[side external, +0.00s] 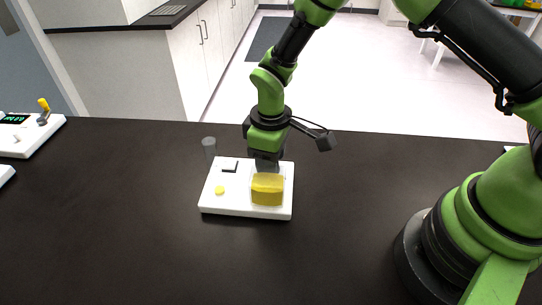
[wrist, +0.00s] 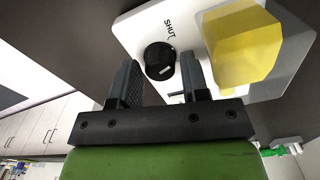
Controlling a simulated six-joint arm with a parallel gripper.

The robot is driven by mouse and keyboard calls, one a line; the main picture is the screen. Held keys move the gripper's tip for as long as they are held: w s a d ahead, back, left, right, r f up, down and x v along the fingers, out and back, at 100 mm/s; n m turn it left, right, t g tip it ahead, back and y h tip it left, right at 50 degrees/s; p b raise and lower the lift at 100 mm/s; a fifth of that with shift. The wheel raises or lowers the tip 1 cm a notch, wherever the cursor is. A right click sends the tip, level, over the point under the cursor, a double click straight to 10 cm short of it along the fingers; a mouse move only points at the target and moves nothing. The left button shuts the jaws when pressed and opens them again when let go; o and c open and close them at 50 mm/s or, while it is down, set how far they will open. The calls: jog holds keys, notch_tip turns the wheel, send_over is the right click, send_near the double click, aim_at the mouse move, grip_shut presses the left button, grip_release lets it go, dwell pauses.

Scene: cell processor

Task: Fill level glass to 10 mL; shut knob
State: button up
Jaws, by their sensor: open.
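A black round knob (wrist: 160,60) with a white pointer mark sits on a white panel in the wrist view, and the word SHUT is printed beside it. The pointer is not turned to the word. My gripper (wrist: 158,66) is open, with one finger on each side of the knob; I cannot tell whether they touch it. In the side view my gripper (side external: 267,163) points down behind a clear vessel of yellow liquid and hides the knob. The yellow liquid (wrist: 240,45) also shows in the wrist view. No level scale is readable, and I cannot tell which part is the level glass.
The white base (side external: 235,205) stands on the dark bench (side external: 130,220). It carries a yellow button (side external: 219,190) and a small dark square (side external: 230,166). A grey cylinder (side external: 209,147) stands behind it. Another white device (side external: 35,135) with a green display is at far left. The bench front is clear.

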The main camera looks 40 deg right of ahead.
notch_tip(320, 180, up, 10)
dwell(0.5)
jog(key=s+d+r+m+t+y, duration=0.1)
jog(key=s+d+r+m+t, duration=0.15)
jog(key=r, duration=0.35)
jog(key=s+d+r+m+t, duration=0.1)
jog(key=s+d+r+m, duration=0.1)
jog(key=s+r, duration=0.35)
jog(key=s+d+r+m+t, duration=0.1)
jog(key=s+r+m+t, duration=0.1)
jog(key=s, duration=0.3)
jog(key=s+d+r+m+t+y, duration=0.1)
jog(key=s+d+r+m, duration=0.1)
jog(key=s, duration=0.4)
jog(key=shift+r+m+t, duration=0.35)
jog(key=shift+r+m, duration=0.5)
jog(key=shift+m, duration=0.1)
dwell(3.8)
